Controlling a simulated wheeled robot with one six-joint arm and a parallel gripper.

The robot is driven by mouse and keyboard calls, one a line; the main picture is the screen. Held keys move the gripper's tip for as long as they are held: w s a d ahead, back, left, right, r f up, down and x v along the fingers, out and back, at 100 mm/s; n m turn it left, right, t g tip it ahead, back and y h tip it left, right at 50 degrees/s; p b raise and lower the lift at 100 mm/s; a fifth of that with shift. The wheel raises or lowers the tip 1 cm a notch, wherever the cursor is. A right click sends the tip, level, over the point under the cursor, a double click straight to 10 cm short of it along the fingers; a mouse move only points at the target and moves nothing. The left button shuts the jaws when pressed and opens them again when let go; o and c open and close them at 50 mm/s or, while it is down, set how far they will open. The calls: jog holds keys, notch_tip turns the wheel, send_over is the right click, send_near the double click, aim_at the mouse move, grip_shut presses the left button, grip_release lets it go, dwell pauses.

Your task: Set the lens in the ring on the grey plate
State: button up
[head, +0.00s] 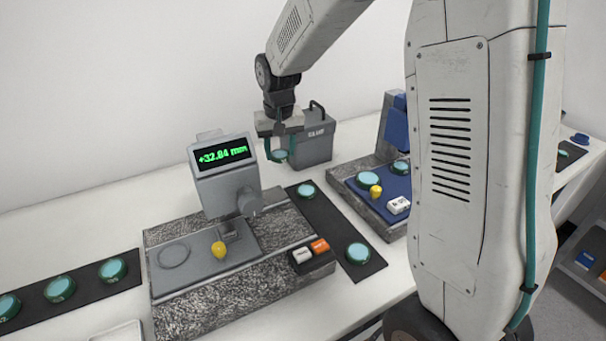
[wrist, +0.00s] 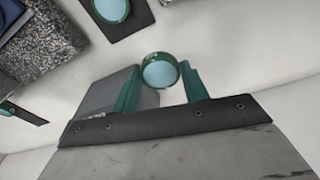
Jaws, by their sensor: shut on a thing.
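My gripper (head: 280,151) is shut on a lens (head: 280,156) with blue glass and a dark green rim. It holds the lens in the air in front of the grey lamp box, behind and right of the gauge. The held lens also shows between the two green fingers in the wrist view (wrist: 159,73). The ring (head: 174,256) is a thin empty circle on the left part of the grey plate (head: 196,268). The plate lies on a speckled stone base, well left of and nearer than my gripper. A yellow knob (head: 219,250) stands on the plate, right of the ring.
Black mats with more lenses lie left (head: 112,269) and right (head: 357,252) of the stone base (head: 230,300). The lamp box (head: 315,140) stands behind. A second stone stand (head: 345,172) is at right.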

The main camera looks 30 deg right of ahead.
aim_at(281, 181)
notch_tip(281, 181, down, 7)
jog(key=shift+a+f, duration=0.15)
jog(key=shift+f, duration=0.05)
jog(key=shift+f, duration=0.15)
jog(key=o, duration=0.9)
jog(key=shift+o, duration=0.5)
